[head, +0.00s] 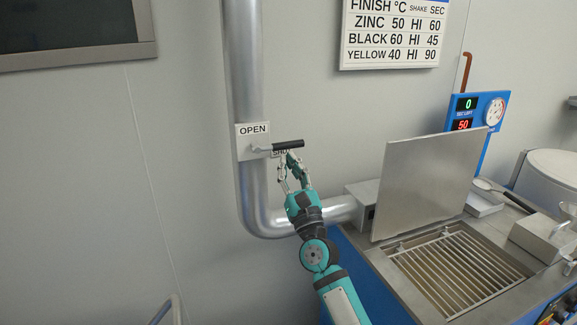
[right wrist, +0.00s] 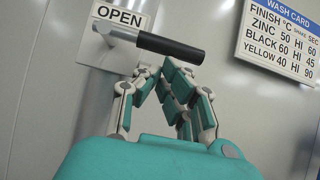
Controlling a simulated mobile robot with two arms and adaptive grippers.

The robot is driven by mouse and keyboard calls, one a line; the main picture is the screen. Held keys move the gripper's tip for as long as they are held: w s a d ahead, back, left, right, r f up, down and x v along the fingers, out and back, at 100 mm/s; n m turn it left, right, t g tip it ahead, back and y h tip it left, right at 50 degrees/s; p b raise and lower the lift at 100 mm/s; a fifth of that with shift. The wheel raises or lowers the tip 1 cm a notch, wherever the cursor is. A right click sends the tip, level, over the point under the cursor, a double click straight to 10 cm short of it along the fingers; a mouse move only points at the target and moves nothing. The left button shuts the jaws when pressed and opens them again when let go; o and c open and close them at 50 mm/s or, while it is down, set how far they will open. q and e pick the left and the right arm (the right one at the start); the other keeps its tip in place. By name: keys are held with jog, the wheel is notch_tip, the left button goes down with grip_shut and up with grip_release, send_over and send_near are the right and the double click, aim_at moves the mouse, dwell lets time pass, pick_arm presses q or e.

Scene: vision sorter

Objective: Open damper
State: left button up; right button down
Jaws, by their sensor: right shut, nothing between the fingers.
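The damper lever has a black grip (head: 288,145) and a metal shank that starts at a plate on the vertical silver pipe (head: 243,60). The lever points right, roughly level. An OPEN label (head: 253,130) sits above its pivot; a second label behind the grip is mostly hidden. In the right wrist view the black grip (right wrist: 171,47) crosses just above the fingertips, with the OPEN label (right wrist: 121,16) at upper left. My right gripper (head: 287,167) is shut and empty just below the grip; whether it touches the grip I cannot tell. My left gripper is not in view.
A wash card (head: 392,35) hangs on the wall. A blue-sided wash station with a raised metal lid (head: 430,185) and a grate (head: 460,275) stands at right. The pipe bends right into the station below the lever.

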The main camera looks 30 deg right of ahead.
jog(key=shift+d+r+n+y+b, duration=0.15)
jog(key=shift+r+n+y, duration=0.1)
jog(key=shift+n+y, duration=0.3)
jog(key=shift+d+r+n+y+b, duration=0.2)
jog(key=shift+n+y, duration=0.15)
jog(key=shift+n, duration=0.4)
jog(key=r+n+y, duration=0.1)
jog(key=n+y, duration=0.1)
jog(key=n, duration=0.1)
jog(key=r+n+y, duration=0.1)
jog(key=n+y, duration=0.1)
jog(key=n, duration=0.1)
jog(key=r+n+g+y, duration=0.1)
jog(key=r+n+y, duration=0.1)
jog(key=n+y, duration=0.1)
jog(key=shift+s+d+n+b, duration=0.15)
jog(key=shift+d+n+b, duration=0.25)
jog(key=shift+n, duration=0.1)
notch_tip(320, 180, up, 6)
jog(key=n+g+y+p, duration=0.3)
jog(key=n+g+p, duration=0.3)
jog(key=n, duration=0.4)
send_over(294, 144)
jog(key=a+p, duration=0.1)
jog(key=a, duration=0.2)
jog(key=t, duration=0.1)
jog(key=shift+a+r+p, duration=0.25)
jog(key=shift+a+p, duration=0.4)
jog(key=shift+p, duration=0.25)
